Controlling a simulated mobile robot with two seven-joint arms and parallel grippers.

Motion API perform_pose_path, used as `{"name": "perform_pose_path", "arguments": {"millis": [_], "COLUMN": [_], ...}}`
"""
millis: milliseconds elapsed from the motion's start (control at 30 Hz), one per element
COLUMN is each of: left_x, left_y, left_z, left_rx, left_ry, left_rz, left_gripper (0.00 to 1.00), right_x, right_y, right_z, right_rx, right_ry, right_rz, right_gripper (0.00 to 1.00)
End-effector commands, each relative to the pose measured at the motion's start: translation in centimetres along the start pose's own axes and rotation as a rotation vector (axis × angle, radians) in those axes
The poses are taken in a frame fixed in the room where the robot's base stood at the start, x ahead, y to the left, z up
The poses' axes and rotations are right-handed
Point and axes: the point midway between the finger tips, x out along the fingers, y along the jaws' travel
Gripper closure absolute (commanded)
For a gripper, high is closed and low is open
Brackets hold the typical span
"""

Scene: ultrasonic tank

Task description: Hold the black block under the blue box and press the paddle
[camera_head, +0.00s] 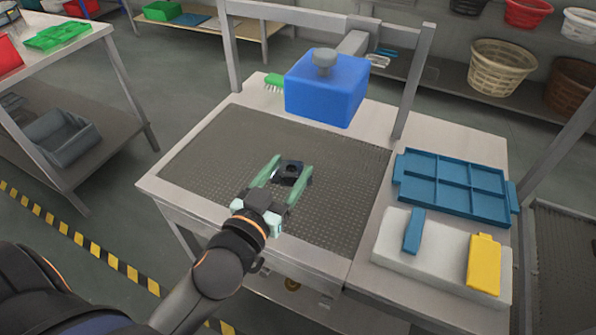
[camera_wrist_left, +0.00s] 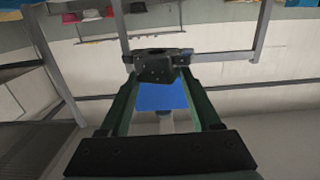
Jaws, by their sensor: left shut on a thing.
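The black block (camera_head: 290,174) is held between the green fingers of my left gripper (camera_head: 292,166), above the dark perforated mesh. In the left wrist view the block (camera_wrist_left: 157,68) sits between the fingertips. The blue box (camera_head: 325,92) hangs from the metal frame, behind and above the block in the head view. It also shows beyond the block in the left wrist view (camera_wrist_left: 162,96). A blue paddle (camera_head: 413,232) and a yellow paddle (camera_head: 484,263) are on the white base (camera_head: 448,257) at the right. My right gripper is not in view.
A blue compartment tray (camera_head: 455,185) lies behind the white base. The metal frame's uprights (camera_head: 414,83) flank the blue box. A green brush (camera_head: 273,82) lies at the back of the bench. The perforated mesh (camera_head: 210,160) is clear around my left gripper.

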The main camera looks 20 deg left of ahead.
Motion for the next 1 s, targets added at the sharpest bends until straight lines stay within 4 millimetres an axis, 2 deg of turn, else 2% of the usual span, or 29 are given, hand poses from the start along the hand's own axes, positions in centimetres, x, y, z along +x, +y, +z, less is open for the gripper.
{"name": "perform_pose_path", "arguments": {"millis": [467, 667, 767, 900, 1000], "left_x": [0.0, 0.9, 1.4, 1.6, 1.7], "left_y": [0.0, 1.0, 2.1, 2.0, 1.5], "left_z": [-0.2, -0.1, 0.4, 2.7, 3.6], "left_rx": [0.0, 0.005, 0.01, -0.001, -0.003], "left_ry": [0.005, 0.008, 0.006, -0.001, 0.002], "left_rz": [0.002, 0.048, 0.1, 0.082, 0.056], "left_gripper": [1.0, 1.0, 1.0, 1.0, 1.0], "right_x": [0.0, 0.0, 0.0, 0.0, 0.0], "right_y": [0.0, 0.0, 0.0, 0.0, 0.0], "right_z": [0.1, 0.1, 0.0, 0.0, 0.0], "right_rx": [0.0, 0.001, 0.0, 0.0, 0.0], "right_ry": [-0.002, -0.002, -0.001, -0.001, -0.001], "right_rz": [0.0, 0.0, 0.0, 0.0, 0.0], "right_gripper": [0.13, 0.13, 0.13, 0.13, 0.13]}}
